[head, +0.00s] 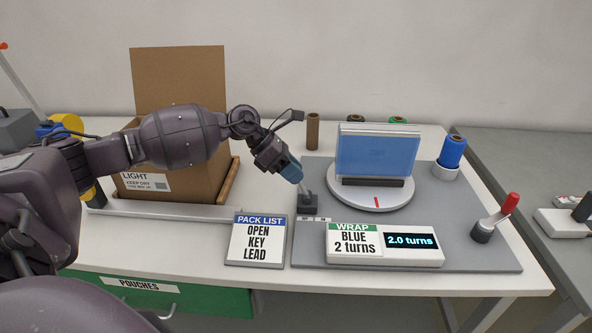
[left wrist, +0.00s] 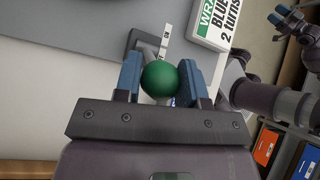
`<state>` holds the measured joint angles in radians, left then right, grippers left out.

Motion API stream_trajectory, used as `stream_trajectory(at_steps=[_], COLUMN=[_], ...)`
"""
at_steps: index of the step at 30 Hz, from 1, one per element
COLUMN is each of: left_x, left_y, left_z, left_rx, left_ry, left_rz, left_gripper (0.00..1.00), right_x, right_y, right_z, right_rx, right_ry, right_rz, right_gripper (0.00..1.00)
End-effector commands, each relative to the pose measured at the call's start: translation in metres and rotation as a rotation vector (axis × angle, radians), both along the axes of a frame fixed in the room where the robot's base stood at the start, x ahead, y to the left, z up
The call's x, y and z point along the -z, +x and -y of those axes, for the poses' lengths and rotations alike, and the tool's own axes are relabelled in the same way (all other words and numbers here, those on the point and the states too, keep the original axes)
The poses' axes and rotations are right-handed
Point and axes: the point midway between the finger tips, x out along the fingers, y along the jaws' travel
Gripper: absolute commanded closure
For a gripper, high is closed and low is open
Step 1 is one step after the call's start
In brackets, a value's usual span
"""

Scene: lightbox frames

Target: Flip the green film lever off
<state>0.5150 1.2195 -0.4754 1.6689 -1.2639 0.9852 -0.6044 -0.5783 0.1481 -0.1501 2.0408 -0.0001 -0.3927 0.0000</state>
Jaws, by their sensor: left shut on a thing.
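The green film lever has a round green knob (left wrist: 160,79) between the fingers in the left wrist view. Its dark base and grey stem (head: 308,200) stand at the mat's left edge in the head view, where the gripper hides the knob. My left gripper (head: 292,173) is shut on the knob; its blue fingers also show on both sides of it in the left wrist view (left wrist: 162,80). A small white label plate (head: 313,218) lies in front of the base. What seems my right gripper (left wrist: 285,20) shows at the left wrist view's right edge; its jaws are unclear.
A blue-wrapped frame (head: 378,153) stands on the white turntable (head: 370,198). The wrap display (head: 412,241) reads 2.0 turns. A red-handled lever (head: 509,204) and a blue film roll (head: 453,151) are to the right. A pack list (head: 258,241) and open box (head: 178,65) are to the left.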

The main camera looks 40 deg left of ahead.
Motion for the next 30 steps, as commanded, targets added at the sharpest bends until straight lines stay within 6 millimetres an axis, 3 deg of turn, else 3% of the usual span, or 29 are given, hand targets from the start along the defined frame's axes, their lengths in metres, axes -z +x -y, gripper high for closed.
stream_trajectory(at_steps=[9, 10, 15, 24, 30], left_x=[0.003, 0.003, 0.002, 0.0, -0.016], left_y=[-0.001, -0.001, -0.001, -0.001, -0.008], left_z=[-0.003, -0.003, -0.002, -0.003, -0.018], left_rx=[-0.002, -0.002, -0.002, -0.002, -0.004], left_ry=[0.008, 0.008, 0.006, 0.004, 0.006], left_rz=[-0.007, -0.008, -0.005, -0.003, -0.003], left_gripper=[1.0, 0.6, 0.38, 0.38, 0.38], right_x=[0.0, 0.0, -0.001, -0.001, -0.003], right_y=[0.001, 0.001, 0.001, 0.001, 0.002], right_z=[0.0, 0.0, 0.0, 0.0, -0.001], right_rx=[0.0, 0.0, 0.0, 0.0, 0.001], right_ry=[0.0, 0.0, 0.0, 0.001, 0.003], right_rz=[0.002, 0.002, 0.002, 0.003, 0.006], right_gripper=[0.46, 0.46, 0.46, 0.46, 0.46])
